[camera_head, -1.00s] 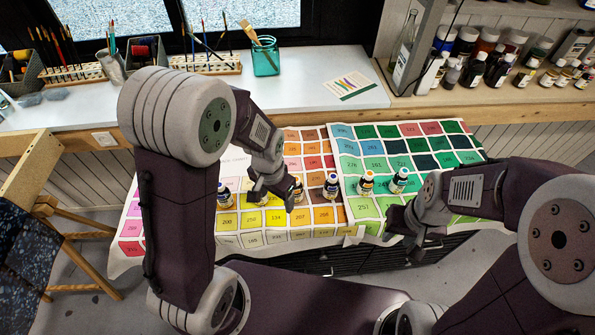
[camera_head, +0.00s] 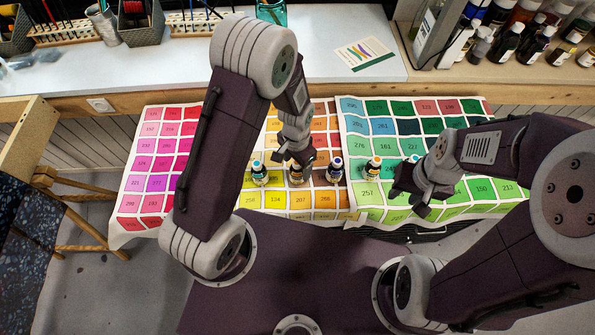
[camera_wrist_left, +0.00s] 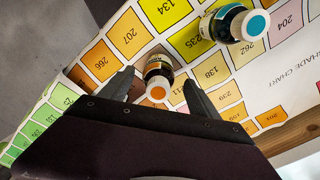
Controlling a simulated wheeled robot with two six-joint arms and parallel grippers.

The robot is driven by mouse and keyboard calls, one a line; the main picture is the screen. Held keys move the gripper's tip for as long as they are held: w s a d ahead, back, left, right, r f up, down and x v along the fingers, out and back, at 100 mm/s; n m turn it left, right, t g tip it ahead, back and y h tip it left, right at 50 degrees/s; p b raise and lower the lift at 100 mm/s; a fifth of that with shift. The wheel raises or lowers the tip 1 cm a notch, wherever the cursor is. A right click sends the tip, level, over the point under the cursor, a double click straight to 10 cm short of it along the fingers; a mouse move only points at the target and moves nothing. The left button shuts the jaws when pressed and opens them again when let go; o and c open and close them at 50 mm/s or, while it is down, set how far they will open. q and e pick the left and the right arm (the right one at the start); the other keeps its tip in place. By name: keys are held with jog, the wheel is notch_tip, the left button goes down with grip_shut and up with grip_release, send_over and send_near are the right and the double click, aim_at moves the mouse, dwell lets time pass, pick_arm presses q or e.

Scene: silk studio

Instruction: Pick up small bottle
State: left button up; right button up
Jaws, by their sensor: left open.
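Several small bottles stand in a row on the colour charts. In the left wrist view, a small dark bottle with an orange cap (camera_wrist_left: 158,68) sits between the open fingers of my left gripper (camera_wrist_left: 158,90), with no clear contact. In the head view my left gripper (camera_head: 297,160) hangs right above this bottle (camera_head: 296,176) and hides part of it. A teal-capped bottle (camera_head: 259,174) stands just left of it and also shows in the left wrist view (camera_wrist_left: 233,24). A blue-capped bottle (camera_head: 334,171) stands to its right. My right gripper (camera_head: 418,200) is by the green chart; its jaw opening is unclear.
An orange-capped bottle (camera_head: 374,167) stands further right, near another bottle partly behind my right gripper. A white counter (camera_head: 340,25) with brush holders runs along the back. A shelf of paint jars (camera_head: 510,40) is at the back right. The pink chart area (camera_head: 160,160) is clear.

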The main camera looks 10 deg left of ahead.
aim_at(297, 169)
pick_arm(q)
jog(key=f, duration=0.2)
jog(key=shift+s+f, duration=0.25)
jog(key=shift+f, duration=0.05)
jog(key=shift+w+f, duration=0.2)
grip_shut()
notch_tip(297, 169, up, 10)
jog(key=shift+r, duration=0.1)
